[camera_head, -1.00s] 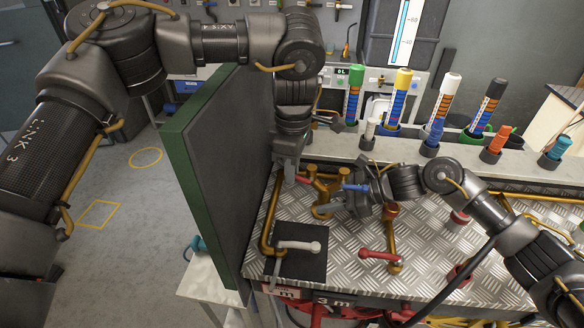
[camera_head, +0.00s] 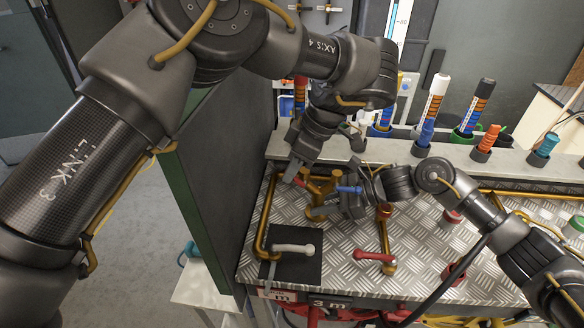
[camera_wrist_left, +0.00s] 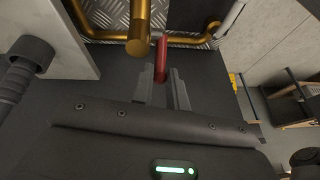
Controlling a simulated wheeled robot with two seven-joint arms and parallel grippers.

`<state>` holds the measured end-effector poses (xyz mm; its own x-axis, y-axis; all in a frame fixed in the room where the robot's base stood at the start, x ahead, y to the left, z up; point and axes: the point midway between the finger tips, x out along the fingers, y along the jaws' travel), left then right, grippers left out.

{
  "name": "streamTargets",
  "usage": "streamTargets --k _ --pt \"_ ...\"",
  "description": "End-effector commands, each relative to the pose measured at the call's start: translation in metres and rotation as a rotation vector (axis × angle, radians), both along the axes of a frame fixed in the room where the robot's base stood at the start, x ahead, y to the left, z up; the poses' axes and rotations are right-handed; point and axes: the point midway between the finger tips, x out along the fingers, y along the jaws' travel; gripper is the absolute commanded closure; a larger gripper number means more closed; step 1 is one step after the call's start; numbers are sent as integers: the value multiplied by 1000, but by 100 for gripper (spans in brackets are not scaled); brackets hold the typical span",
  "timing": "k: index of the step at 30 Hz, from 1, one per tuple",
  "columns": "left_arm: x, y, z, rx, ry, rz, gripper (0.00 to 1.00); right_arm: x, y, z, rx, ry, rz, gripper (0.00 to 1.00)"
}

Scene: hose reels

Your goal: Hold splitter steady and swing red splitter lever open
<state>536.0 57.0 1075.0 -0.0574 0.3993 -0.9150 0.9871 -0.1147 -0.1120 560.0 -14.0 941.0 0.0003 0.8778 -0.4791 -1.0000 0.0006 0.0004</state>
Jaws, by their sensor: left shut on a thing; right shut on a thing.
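The brass splitter (camera_head: 319,189) stands on the metal tread-plate bench, upper left of its middle. Its red lever (camera_head: 301,182) points left, and its blue lever (camera_head: 349,189) points right. My left gripper (camera_head: 293,176) comes from above and is shut on the red lever. In the left wrist view, the red lever (camera_wrist_left: 161,58) runs down between the two fingers (camera_wrist_left: 162,90), beside the brass body (camera_wrist_left: 137,45). My right gripper (camera_head: 327,208) comes from the right and is shut on the splitter body, which it partly hides.
A tall dark panel with a green edge (camera_head: 195,215) stands just left of the bench. A white-handled valve (camera_head: 293,248) on a black pad and a red-handled valve (camera_head: 373,256) sit in front. A ledge with colored markers (camera_head: 436,97) runs behind.

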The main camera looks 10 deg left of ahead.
Motion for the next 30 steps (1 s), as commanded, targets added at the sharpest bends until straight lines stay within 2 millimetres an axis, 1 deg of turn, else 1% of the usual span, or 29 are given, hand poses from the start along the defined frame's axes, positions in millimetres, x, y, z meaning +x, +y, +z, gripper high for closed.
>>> streamTargets --k 3,4,9,24,30 --pt "0 0 0 -2 1 -1 100 0 1 0 1 -1 0 85" --pt "0 0 0 -2 0 -1 83 0 1 0 1 -1 0 85" --pt "0 0 0 -2 -1 0 62 0 0 0 0 -1 0 85" --pt "0 0 0 -6 1 1 62 0 0 0 0 -1 0 85" --pt "0 5 -3 -67 8 1 62 0 0 0 0 0 0 85"
